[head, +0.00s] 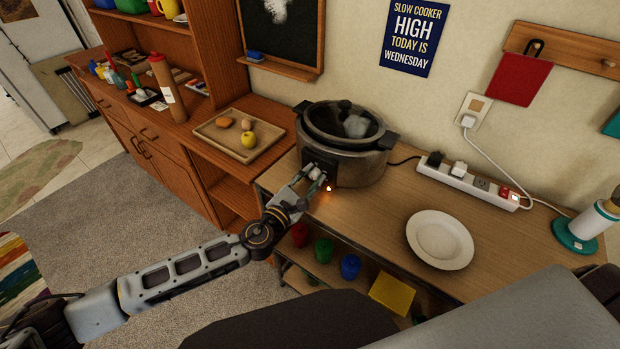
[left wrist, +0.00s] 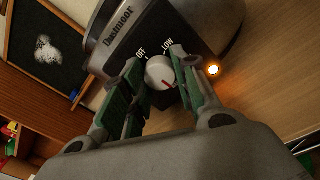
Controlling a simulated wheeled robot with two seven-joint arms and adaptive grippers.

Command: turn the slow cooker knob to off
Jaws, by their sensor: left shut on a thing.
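The slow cooker (head: 362,168) stands on the wooden table against the wall, its lid on. Its white knob (left wrist: 159,73) is on the dark front panel (left wrist: 130,38), with OFF and LOW printed above it. A red mark on the knob points down and slightly right in the left wrist view, away from both words. My left gripper (head: 316,180) reaches the panel from the left, and its fingers are shut on the knob, one on each side. An orange indicator light (left wrist: 213,70) glows beside the knob. Any further label is hidden. My right gripper is not in view.
A white plate (head: 440,240) and a power strip (head: 466,181) lie on the table to the right. A wooden tray (head: 218,151) with food sits on the left cabinet. A blue sign (head: 413,36) reads "Slow cooker high today is Wednesday".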

